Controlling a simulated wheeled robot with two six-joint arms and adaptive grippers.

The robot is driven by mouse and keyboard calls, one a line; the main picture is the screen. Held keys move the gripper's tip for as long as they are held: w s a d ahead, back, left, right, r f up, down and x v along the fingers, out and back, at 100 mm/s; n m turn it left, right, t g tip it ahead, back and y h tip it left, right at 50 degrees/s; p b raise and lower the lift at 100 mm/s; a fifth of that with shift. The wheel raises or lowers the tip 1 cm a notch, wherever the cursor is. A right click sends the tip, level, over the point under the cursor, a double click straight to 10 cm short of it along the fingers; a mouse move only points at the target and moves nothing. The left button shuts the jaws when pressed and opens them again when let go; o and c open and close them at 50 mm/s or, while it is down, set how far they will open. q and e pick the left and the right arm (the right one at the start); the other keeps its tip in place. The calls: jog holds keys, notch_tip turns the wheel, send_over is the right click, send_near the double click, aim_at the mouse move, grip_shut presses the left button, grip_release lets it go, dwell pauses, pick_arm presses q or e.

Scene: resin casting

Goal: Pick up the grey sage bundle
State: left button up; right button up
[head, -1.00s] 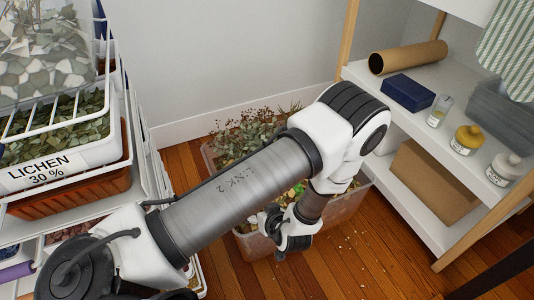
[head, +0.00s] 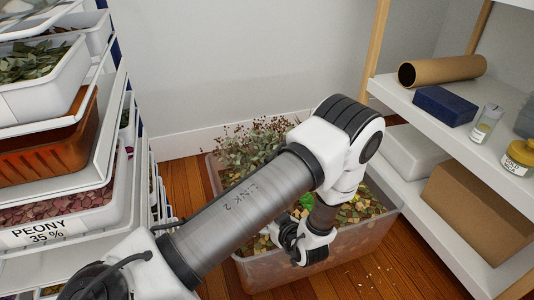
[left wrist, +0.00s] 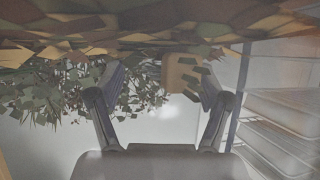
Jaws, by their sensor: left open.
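A grey-green leafy bunch with reddish-brown sprigs (head: 252,150) stands at the back left of a clear plastic bin (head: 320,262) on the floor. I cannot tell for sure that it is the grey sage bundle. In the left wrist view, foliage (left wrist: 85,95) shows at the left, beside and beyond one finger. My left gripper (head: 288,236) is down at the bin, over its loose pieces, with its fingertips largely hidden. In the left wrist view the left gripper (left wrist: 160,88) is open, with a tan piece (left wrist: 183,74) showing between the fingers. My right gripper is not in view.
Loose coloured flakes and a bright green piece (head: 307,201) lie in the bin. A rack with a peony tray (head: 60,228) stands at left. A white shelf (head: 440,130) at right holds a cardboard tube (head: 442,69), a blue box (head: 444,105) and jars. Crumbs lie on the floor.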

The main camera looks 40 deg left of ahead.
pick_arm(q)
jog(key=c, duration=1.2)
jog(key=shift+c, duration=0.2)
